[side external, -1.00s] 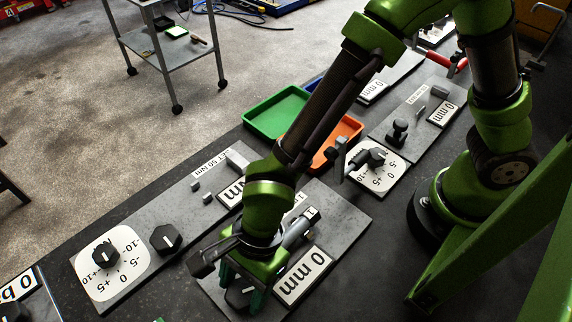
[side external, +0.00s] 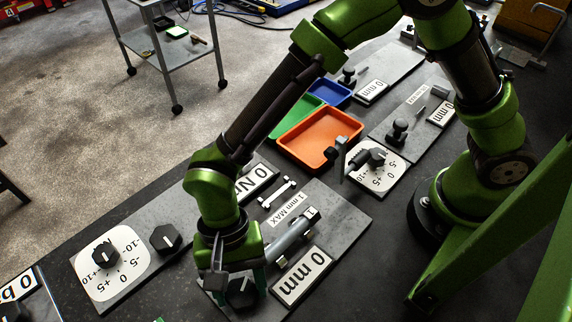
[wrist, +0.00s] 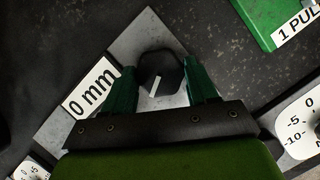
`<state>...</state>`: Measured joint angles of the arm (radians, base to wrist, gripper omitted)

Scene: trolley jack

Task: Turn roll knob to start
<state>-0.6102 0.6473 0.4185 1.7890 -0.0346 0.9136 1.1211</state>
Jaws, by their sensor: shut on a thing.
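A black hex knob (wrist: 163,68) with a white pointer line is on a grey plate, next to a "0 mm" label (wrist: 91,88). In the wrist view, my gripper (wrist: 161,82) has its green fingers on either side of this knob, shut on it. The pointer line slants down toward my palm. In the side view, my gripper (side external: 240,284) points down over the knob (side external: 242,293), partly hiding it. No label reading "roll" is legible, so I cannot tell from lettering which knob is the roll knob.
A silver cylinder (side external: 291,236) lies beside my gripper on the same plate. Another black knob (side external: 166,238) and a dial knob (side external: 104,256) stand to the left. Orange (side external: 318,139), green (side external: 300,112) and blue (side external: 333,92) trays lie behind.

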